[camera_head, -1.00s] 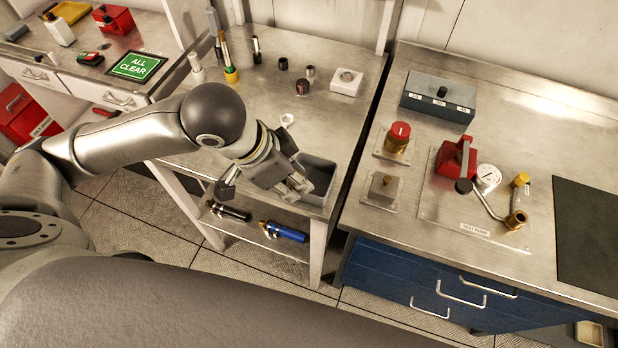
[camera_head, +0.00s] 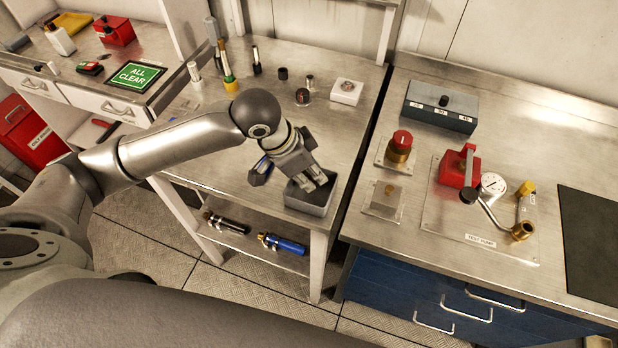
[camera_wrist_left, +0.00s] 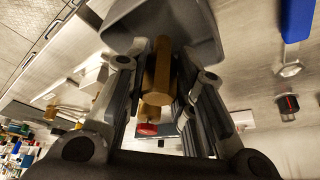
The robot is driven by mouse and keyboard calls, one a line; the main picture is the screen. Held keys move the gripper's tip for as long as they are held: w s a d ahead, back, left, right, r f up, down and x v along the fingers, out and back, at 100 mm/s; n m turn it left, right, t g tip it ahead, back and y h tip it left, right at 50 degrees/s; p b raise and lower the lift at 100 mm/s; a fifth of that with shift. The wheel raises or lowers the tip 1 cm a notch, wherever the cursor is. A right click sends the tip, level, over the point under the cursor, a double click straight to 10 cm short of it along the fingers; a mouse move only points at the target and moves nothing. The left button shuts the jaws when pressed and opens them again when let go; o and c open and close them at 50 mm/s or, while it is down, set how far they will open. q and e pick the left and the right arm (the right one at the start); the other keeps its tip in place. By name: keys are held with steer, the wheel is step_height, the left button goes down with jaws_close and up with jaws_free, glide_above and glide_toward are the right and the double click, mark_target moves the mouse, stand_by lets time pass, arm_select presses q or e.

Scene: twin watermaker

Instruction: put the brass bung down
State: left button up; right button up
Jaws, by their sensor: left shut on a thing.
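My left gripper (camera_head: 320,182) points down at the small grey open bin (camera_head: 309,202) on the front right corner of the middle table. Its fingertips overlap the bin's opening in the head view. In the left wrist view, the brass bung (camera_wrist_left: 158,72) is a brass-coloured cylinder held between the two fingers. The grey bin (camera_wrist_left: 190,22) is close beyond the fingertips there. The bung is hidden by the gripper in the head view. I cannot tell whether it touches the bin. My right gripper is not in view.
A blue-handled tool (camera_wrist_left: 297,18) lies near the gripper. A black-and-red knob (camera_head: 303,97) and a white block (camera_head: 346,92) stand behind. The right bench holds a red-topped valve (camera_head: 401,146) and a red test pump (camera_head: 459,169). A gap separates the tables.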

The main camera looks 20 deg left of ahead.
arm_select(q)
step_height(320, 180, down, 2)
steer(key=shift+f+p, duration=0.25)
steer(key=shift+p, duration=0.2)
steer(key=shift+w+f, duration=0.1)
steer(key=shift+f, duration=0.3)
steer(key=shift+f, duration=0.1)
steer(key=o, duration=0.7)
steer(key=v, duration=1.2)
steer(key=shift+b, duration=0.35)
